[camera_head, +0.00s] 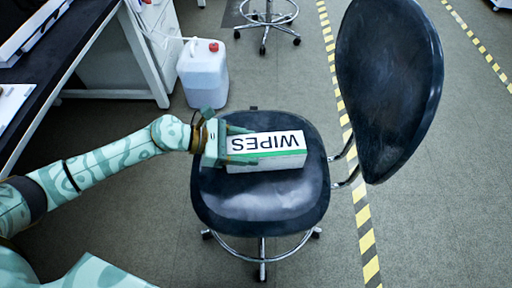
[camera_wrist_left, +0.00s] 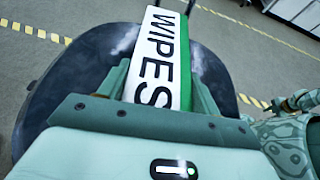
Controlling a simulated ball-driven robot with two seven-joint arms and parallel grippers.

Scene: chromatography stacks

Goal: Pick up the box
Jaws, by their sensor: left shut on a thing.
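The box is a white and grey carton (camera_head: 268,150) with a green stripe and the word WIPES. In the head view it is over the dark seat of a chair (camera_head: 235,205); I cannot tell whether it touches the seat. My left gripper (camera_head: 240,147) comes in from the left and is shut on the box's left end, one finger along each long side. In the left wrist view the box (camera_wrist_left: 163,50) lies between the two fingers and points away from the gripper (camera_wrist_left: 160,88). My right gripper is not in the head view.
The chair's backrest (camera_head: 388,85) rises on the right. A white jug with a red cap (camera_head: 203,78) stands on the floor behind, beside a black-topped bench (camera_head: 70,50). Yellow-black tape (camera_head: 362,215) runs along the floor. Another stool base (camera_head: 268,18) is at the top.

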